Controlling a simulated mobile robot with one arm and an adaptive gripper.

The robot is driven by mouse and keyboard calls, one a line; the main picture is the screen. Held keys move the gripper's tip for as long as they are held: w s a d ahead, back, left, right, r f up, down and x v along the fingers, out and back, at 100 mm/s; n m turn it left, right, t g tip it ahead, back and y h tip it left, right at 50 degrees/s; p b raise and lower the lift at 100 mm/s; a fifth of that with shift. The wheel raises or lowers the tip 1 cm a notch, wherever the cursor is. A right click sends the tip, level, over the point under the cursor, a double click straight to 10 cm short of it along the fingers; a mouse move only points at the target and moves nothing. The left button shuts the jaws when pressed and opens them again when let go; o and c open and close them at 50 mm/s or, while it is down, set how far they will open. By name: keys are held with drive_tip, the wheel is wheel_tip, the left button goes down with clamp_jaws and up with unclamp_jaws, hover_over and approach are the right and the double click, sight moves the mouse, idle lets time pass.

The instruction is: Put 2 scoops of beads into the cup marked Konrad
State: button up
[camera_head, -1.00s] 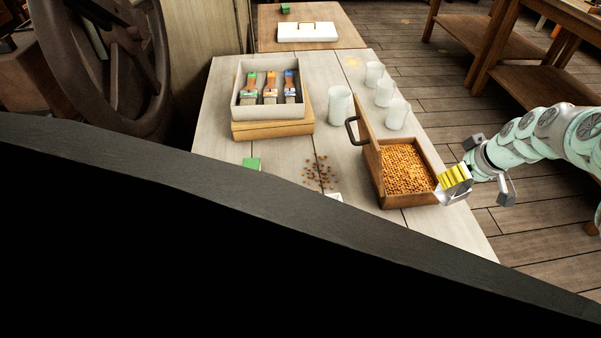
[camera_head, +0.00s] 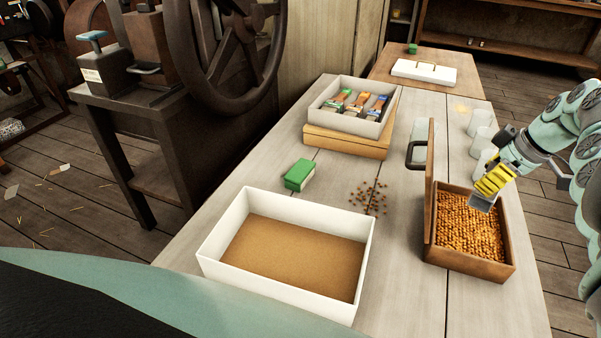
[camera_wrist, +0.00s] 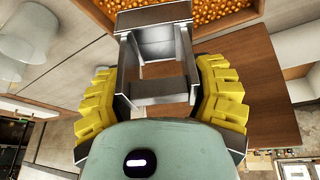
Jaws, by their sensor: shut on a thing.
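The beads (camera_head: 468,228) are small and orange and fill an open wooden box (camera_head: 470,262) on the table; they also show in the wrist view (camera_wrist: 215,10). My gripper (camera_head: 492,184) has yellow fingers and is shut on a grey metal scoop (camera_head: 482,203), over the far part of the box. The scoop's frame shows between the fingers in the wrist view (camera_wrist: 156,88); whether beads are in it I cannot tell. Several pale translucent cups stand behind the box: one at left (camera_head: 420,130) and others in a row (camera_head: 479,120). No name on them is legible.
The box's raised lid (camera_head: 430,195) with a dark handle stands at its left side. Loose beads (camera_head: 368,197) lie on the table.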

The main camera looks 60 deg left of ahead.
sight(473, 204)
drive_tip(key=shift+s+d+f+t+p, duration=0.2)
drive_tip(key=shift+s+f+t+p, duration=0.15)
drive_tip(key=shift+p, duration=1.5)
drive_tip(key=shift+a+f+p, duration=0.1)
drive_tip(key=shift+f+p, duration=0.05)
drive_tip(key=shift+p, duration=0.8)
drive_tip(key=f+p, duration=0.1)
drive_tip(key=p, duration=0.1)
drive_tip(key=f+t+p, duration=0.1)
drive_tip(key=p, duration=0.1)
drive_tip(key=shift+s+t+p, duration=0.25)
drive_tip(key=shift+s+p, duration=0.1)
drive_tip(key=shift+s, duration=0.05)
drive_tip(key=f, duration=0.1)
drive_tip(key=s+f, duration=0.1)
drive_tip(key=f, duration=0.1)
drive_tip(key=shift+t+y, duration=0.3)
drive_tip(key=shift+s+d+f, duration=0.15)
drive_tip(key=shift+s+f, duration=0.05)
drive_tip(key=shift+f, duration=0.25)
drive_tip(key=shift+s+d+f, duration=0.1)
drive_tip(key=shift+s+f, duration=0.05)
drive_tip(key=shift+f, duration=0.3)
